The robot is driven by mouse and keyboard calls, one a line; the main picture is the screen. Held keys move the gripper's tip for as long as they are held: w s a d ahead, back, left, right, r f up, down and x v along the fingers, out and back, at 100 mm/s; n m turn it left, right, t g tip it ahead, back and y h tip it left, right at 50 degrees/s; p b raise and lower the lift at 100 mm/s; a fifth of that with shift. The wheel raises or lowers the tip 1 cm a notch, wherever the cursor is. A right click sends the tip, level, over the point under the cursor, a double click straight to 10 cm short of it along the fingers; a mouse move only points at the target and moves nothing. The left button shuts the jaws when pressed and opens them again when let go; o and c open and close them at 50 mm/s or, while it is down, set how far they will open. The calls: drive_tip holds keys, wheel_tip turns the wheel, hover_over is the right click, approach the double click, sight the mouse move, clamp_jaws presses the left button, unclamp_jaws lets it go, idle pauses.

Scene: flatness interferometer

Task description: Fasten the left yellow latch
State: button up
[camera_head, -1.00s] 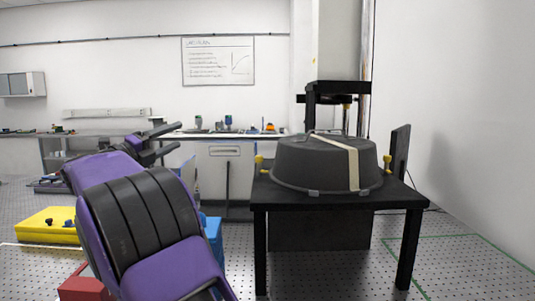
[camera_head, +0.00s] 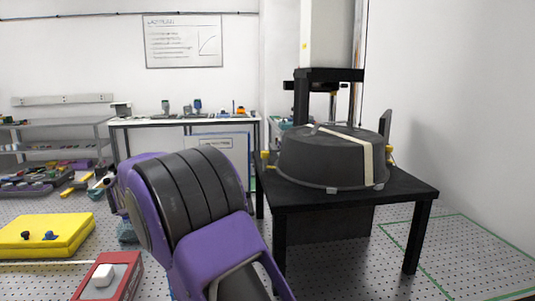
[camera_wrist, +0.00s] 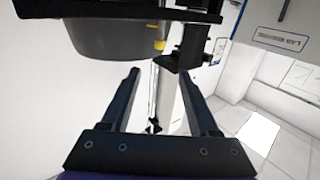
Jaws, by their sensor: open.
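The left yellow latch (camera_head: 265,160) is at the left side of a dark grey round tub (camera_head: 315,165) on a black table (camera_head: 400,188). A second yellow latch (camera_head: 390,154) shows at the tub's right side. In the wrist view a yellow latch (camera_wrist: 159,45) shows beside the tub (camera_wrist: 110,40), beyond the fingertips and close to the midline between them. My gripper (camera_wrist: 161,70) is open with nothing between its fingers, apart from the latch. In the head view my arm hides the gripper.
A black press-like frame (camera_head: 330,75) stands behind the tub. A yellow case (camera_head: 45,235) and a red box (camera_head: 110,275) lie on the floor at left. A workbench (camera_head: 185,120) stands at the back. The floor right of the table is clear.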

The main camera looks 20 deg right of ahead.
drive_tip(key=x, duration=1.7)
drive_tip(key=shift+d, duration=0.15)
drive_tip(key=shift+c, duration=0.3)
clamp_jaws()
